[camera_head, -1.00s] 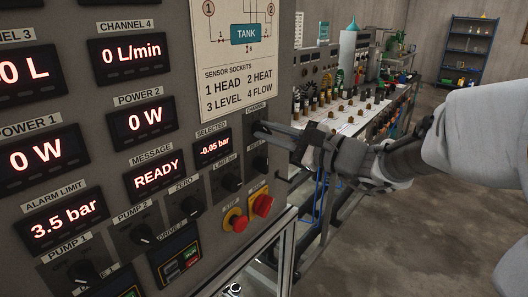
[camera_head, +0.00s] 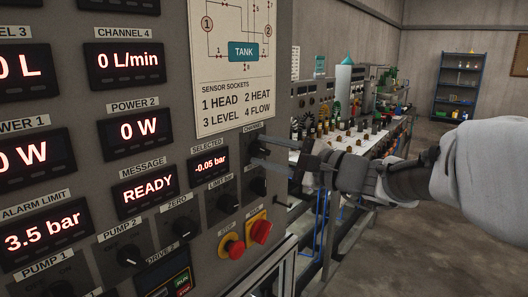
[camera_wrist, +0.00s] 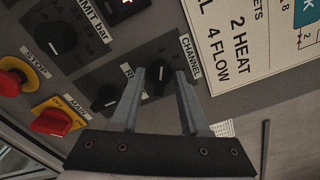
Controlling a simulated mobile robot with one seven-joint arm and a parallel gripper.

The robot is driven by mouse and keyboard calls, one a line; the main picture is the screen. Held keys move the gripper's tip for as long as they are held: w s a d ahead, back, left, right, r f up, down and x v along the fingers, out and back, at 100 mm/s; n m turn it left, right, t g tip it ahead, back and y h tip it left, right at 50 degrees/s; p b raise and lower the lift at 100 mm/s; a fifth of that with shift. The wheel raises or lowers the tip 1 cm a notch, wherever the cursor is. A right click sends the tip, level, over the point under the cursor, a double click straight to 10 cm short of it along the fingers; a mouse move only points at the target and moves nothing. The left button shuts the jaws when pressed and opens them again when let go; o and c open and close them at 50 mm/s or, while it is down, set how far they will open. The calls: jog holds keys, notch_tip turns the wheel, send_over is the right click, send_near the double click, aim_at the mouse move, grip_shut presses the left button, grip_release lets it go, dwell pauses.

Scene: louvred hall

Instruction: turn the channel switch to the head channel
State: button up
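The black channel switch (camera_wrist: 158,80) sits under the CHANNEL label in the wrist view, with small digits beside it. Its pointer direction is hard to make out. My gripper (camera_wrist: 159,73) is open, with one finger on each side of the knob; I cannot tell whether they touch it. In the head view my gripper (camera_head: 257,150) reaches the panel from the right and largely hides the switch. The sensor sockets legend (camera_head: 236,98) lists 1 HEAD, 2 HEAT, 3 LEVEL, 4 FLOW. The selected display (camera_head: 210,164) reads -0.05 bar.
Another black knob (camera_wrist: 104,98) is close beside my gripper, and the limit knob (camera_wrist: 56,38) is farther off. The red main switch (camera_wrist: 52,122) and red stop button (camera_wrist: 10,84) are nearby. A bench with equipment (camera_head: 350,135) stands behind my arm.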

dwell(0.3)
jog(key=b+v, duration=0.1)
jog(key=v, duration=0.6)
jog(key=shift+s+d, duration=0.1)
jog(key=shift+d, duration=0.05)
dwell(0.3)
